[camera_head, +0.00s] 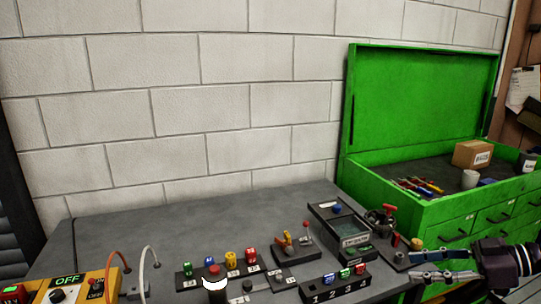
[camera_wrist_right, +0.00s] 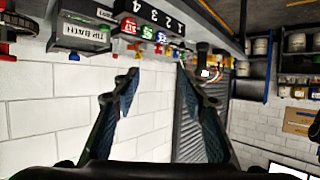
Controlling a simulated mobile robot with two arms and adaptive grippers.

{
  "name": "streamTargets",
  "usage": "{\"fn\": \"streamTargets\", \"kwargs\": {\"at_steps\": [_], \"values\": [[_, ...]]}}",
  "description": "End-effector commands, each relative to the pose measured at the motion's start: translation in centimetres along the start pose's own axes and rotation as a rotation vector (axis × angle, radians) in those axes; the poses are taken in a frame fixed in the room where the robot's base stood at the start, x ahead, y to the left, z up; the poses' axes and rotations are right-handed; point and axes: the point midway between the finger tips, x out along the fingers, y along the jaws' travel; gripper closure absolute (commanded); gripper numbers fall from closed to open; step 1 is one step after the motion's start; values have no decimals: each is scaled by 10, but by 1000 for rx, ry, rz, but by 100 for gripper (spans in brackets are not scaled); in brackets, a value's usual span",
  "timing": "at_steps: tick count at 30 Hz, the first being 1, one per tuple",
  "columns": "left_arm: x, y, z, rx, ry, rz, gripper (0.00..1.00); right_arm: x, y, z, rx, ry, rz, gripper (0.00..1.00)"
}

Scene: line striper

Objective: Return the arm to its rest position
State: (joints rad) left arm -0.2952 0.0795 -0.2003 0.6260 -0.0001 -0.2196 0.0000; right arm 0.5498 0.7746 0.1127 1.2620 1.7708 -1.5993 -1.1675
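My right gripper (camera_head: 413,266) is at the lower right in the head view, its fingers pointing left. It is in front of the green toolbox and to the right of the numbered block. In the right wrist view the same gripper (camera_wrist_right: 158,73) has its two fingers spread apart with nothing between them. My left gripper is in neither view.
An open green toolbox (camera_head: 400,195) stands at right. The bench's back left is clear.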

Motion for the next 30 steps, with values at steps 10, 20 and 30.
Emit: {"fn": "streamTargets", "kwargs": {"at_steps": [10, 20, 30], "values": [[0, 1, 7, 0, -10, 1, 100, 28, 14, 59, 162, -68, 65, 60], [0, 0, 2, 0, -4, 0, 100, 68, 20, 171, 412, -204, 182, 60], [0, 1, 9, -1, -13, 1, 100, 116, -47, 400, 765, -522, 415, 60]]}}
